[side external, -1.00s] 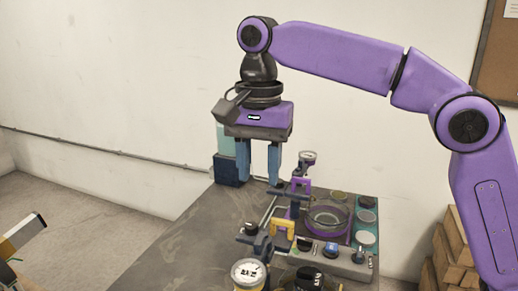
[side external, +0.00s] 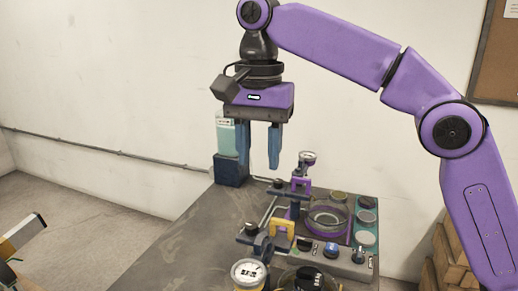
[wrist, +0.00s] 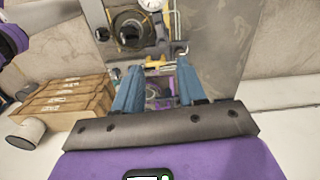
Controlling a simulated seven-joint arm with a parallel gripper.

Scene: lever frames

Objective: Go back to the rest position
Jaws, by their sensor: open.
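My gripper (side external: 259,150) hangs from the purple arm with its two blue fingers pointing down. The fingers are apart and nothing is between them. It is in the air above the far part of the grey table (side external: 190,240), clear of the lever frames. In the wrist view my gripper (wrist: 160,78) also shows spread blue fingers, with part of the apparatus seen between and beyond them. A lever frame with a purple bracket (side external: 300,184) and one with a yellow bracket (side external: 283,228) stand on the table to the right and below the fingers.
A glass dish (side external: 327,217) and several round lids sit at the right of the table. A white dial gauge (side external: 249,272) is at the front. A teal and dark blue container (side external: 230,170) stands behind the gripper. Wooden boxes (wrist: 70,100) are beside the table. The table's left part is clear.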

